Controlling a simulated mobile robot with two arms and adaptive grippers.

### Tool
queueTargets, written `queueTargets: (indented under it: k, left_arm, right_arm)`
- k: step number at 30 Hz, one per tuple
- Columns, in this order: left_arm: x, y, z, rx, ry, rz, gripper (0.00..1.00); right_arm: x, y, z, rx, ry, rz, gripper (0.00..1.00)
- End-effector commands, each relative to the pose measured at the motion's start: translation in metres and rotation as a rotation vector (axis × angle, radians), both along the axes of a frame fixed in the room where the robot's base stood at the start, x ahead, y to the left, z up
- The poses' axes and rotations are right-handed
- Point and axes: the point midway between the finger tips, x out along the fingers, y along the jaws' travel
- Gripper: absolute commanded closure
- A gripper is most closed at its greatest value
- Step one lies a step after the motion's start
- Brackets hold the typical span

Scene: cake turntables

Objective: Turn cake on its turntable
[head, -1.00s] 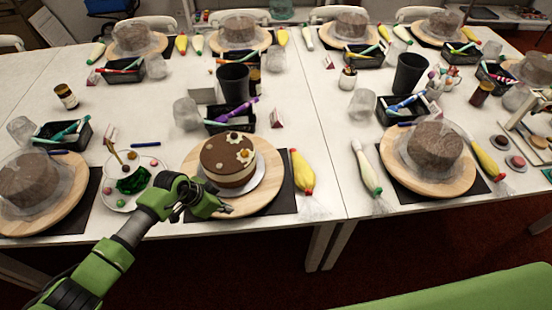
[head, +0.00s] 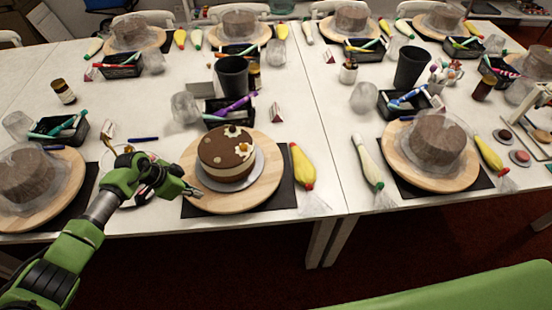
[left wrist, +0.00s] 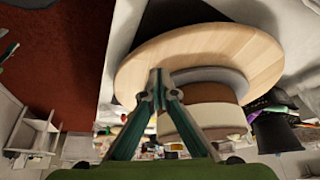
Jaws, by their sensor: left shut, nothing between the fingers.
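The brown-topped cake (head: 227,148) with a cream lower layer and small flowers sits on a grey disc on the round wooden turntable (head: 262,187). My left gripper (head: 201,193) is shut and empty at the turntable's left front rim, left of the cake. In the left wrist view, the shut fingertips (left wrist: 158,76) overlap the wooden turntable (left wrist: 200,48), with the cake (left wrist: 210,120) beyond them. I cannot tell whether the fingertips touch the wood. My right gripper is not in view.
A yellow piping bag (head: 302,167) lies right of the turntable. A black cup (head: 232,78) and a black tool tray (head: 213,107) stand behind it. A plate (head: 112,163) is partly hidden by my left arm. More covered cakes (head: 436,142) stand around the white table.

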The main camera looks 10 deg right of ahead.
Motion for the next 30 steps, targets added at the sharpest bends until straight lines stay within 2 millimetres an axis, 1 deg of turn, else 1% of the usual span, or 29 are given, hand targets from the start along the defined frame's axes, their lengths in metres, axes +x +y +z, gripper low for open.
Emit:
queueTargets:
  k: [24, 30]
  left_arm:
    - [0.000, -0.001, -0.030, 0.000, 0.000, 0.000, 1.00]
    - [-0.002, -0.003, -0.027, 0.000, 0.001, 0.000, 1.00]
  right_arm:
    - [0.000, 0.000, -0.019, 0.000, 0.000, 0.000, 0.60]
    - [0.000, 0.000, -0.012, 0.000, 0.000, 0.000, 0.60]
